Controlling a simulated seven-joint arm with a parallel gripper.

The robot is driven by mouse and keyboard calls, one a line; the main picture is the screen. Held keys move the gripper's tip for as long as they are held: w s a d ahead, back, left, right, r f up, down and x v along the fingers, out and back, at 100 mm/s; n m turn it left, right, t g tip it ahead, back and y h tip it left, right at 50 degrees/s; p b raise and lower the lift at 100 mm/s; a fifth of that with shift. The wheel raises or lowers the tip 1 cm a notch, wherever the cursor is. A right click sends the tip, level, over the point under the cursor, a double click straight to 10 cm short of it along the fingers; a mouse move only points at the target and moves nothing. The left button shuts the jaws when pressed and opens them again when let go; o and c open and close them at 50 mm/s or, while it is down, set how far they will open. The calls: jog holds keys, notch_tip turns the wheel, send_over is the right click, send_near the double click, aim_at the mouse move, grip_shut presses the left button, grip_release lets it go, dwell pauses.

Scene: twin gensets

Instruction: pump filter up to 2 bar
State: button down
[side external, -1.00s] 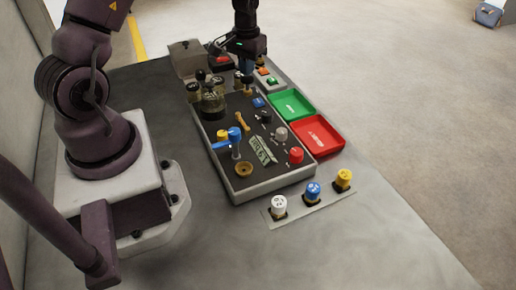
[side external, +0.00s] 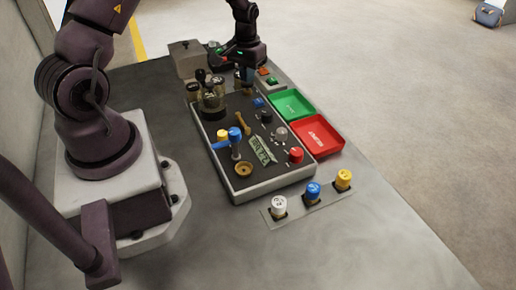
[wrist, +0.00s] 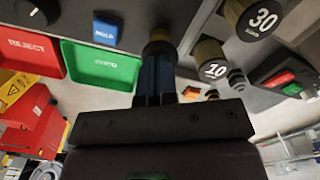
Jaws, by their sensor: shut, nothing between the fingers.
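My gripper (side external: 246,82) is shut and empty, low over the far end of the dark panel (side external: 232,160). In the wrist view its blue-grey fingers (wrist: 156,68) point at a dark round knob with a brass-coloured rim (wrist: 158,46). The fingers overlap the knob, and I cannot tell whether they touch it. In the side view the hand mostly hides this knob. I cannot make out a pressure reading in either view.
A green tray (side external: 291,104) and a red REJECT tray (side external: 317,135) lie right of the panel. A blue button (wrist: 108,31) is at left. White, blue and yellow knobs stand in front.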

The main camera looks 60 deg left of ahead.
jog(key=shift+r, duration=3)
jog(key=shift+s, duration=0.1)
jog(key=s+d+r+m+t, duration=0.2)
jog(key=s+d+r+m, duration=0.1)
jog(key=s+d+r, duration=0.5)
jog(key=s+d+r+m+t, duration=0.3)
jog(key=s+d+r, duration=0.5)
jog(key=d+r, duration=0.4)
jog(key=shift+s+d+r+t, duration=0.15)
jog(key=shift+d+r+t, duration=0.15)
jog(key=shift+d, duration=0.6)
jog(key=shift+a+f, duration=0.1)
